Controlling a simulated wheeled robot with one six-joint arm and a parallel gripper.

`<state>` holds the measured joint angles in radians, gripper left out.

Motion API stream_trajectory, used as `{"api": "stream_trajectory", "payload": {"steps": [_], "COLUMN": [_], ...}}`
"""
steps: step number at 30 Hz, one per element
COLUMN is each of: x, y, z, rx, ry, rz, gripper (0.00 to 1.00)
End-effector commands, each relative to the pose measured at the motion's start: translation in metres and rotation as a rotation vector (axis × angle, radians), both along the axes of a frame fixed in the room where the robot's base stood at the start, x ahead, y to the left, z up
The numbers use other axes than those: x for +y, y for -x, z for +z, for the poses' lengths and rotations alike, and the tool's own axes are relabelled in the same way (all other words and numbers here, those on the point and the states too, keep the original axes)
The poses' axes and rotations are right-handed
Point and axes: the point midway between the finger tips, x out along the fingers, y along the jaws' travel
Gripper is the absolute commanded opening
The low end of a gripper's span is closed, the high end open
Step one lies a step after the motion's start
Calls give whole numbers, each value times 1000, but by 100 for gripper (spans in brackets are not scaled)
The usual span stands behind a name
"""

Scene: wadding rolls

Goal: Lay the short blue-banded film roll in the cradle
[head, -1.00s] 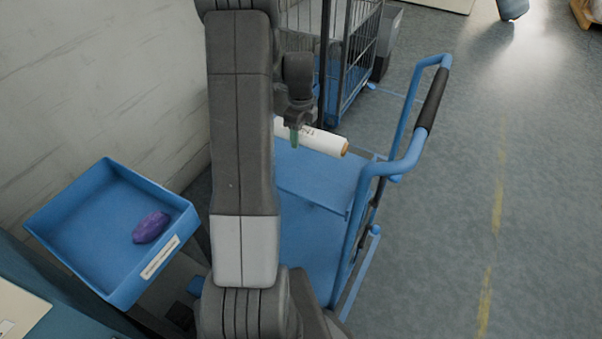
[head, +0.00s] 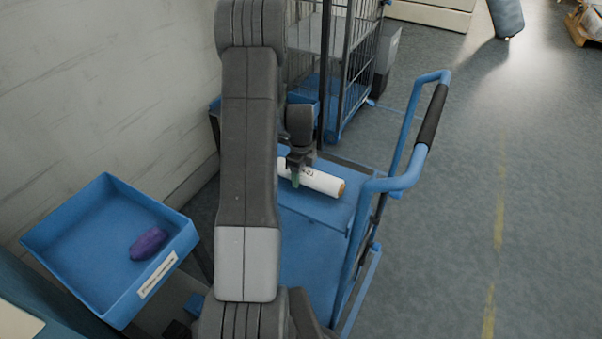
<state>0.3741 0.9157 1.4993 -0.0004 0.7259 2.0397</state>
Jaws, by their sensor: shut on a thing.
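A white roll (head: 322,181) with dark print and a brown end is in my gripper (head: 297,178), over the blue deck of the trolley (head: 312,248). My gripper is shut on the roll from above, near its left part. I cannot make out a cradle; part of the trolley is hidden behind my arm.
A blue tray (head: 75,215) with a purple object (head: 148,243) stands at the left. The trolley's handle (head: 432,115) rises right of the roll. A wire cage cart (head: 349,60) and a grey bin (head: 388,60) stand behind.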

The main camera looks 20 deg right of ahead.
Motion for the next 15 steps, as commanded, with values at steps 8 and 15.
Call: {"api": "stream_trajectory", "payload": {"steps": [8, 15], "x": [0, 0], "y": [0, 0], "z": [-7, -12], "rx": [-1, -1], "ry": [1, 1], "rz": [0, 0], "gripper": [16, 16]}}
